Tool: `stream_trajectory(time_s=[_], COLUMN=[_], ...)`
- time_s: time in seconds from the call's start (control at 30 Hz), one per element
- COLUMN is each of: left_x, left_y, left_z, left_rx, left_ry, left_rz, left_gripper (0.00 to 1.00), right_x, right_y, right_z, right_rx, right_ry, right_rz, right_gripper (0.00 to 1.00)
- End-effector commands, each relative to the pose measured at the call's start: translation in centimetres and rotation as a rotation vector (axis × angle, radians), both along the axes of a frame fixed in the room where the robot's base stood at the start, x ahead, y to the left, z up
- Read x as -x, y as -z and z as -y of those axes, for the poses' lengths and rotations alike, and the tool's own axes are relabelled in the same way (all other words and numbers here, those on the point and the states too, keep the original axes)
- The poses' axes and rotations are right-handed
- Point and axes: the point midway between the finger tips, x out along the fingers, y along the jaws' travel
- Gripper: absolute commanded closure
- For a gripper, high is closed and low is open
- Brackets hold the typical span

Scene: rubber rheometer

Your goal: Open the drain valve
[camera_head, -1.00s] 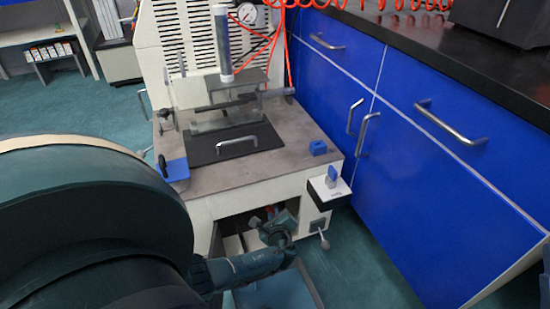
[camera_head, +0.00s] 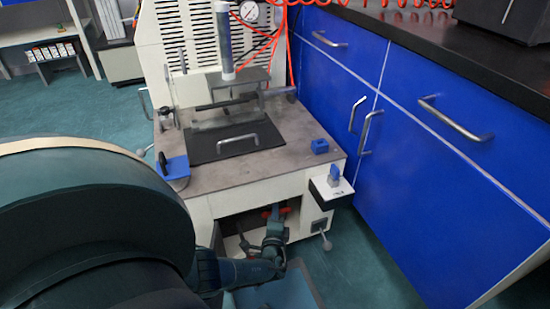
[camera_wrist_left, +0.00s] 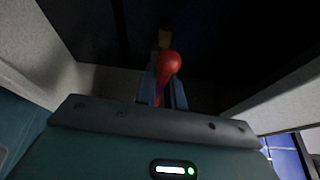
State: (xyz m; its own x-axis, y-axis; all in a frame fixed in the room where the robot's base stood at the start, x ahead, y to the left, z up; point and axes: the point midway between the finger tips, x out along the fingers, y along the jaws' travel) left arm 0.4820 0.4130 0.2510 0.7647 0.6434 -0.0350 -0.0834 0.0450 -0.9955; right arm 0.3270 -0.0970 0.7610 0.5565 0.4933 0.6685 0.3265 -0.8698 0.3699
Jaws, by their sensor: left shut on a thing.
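The drain valve's red handle (camera_head: 283,210) shows inside the open lower compartment of the rheometer, under its worktop. The valve body is mostly hidden in the dark and behind the gripper. My right gripper is out of view.
The rheometer's worktop (camera_head: 285,130) is above my left gripper, and pale compartment walls (camera_wrist_left: 275,95) stand on both sides. A small shelf with a blue switch (camera_head: 335,173) juts out at the front right. Blue cabinets (camera_head: 430,180) stand to the right.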

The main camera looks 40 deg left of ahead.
Motion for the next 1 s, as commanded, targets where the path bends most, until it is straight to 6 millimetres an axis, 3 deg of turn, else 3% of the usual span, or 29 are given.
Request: stream_trajectory(time_s=[0.8, 0.83, 1.0], left_x=[-0.11, -0.11, -0.08], left_y=[-0.12, -0.12, -0.06], left_z=[-0.26, -0.26, -0.18], left_rx=[0.051, 0.051, 0.052], left_ry=[-0.005, -0.005, -0.004], left_rz=[0.102, 0.102, 0.1], left_gripper=[1.0, 0.87, 0.73], right_x=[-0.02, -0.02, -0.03], right_y=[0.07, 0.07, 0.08], right_z=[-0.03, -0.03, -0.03], right_rx=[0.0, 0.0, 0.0], right_ry=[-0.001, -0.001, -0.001], right_rz=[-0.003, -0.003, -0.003], right_gripper=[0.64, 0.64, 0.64])
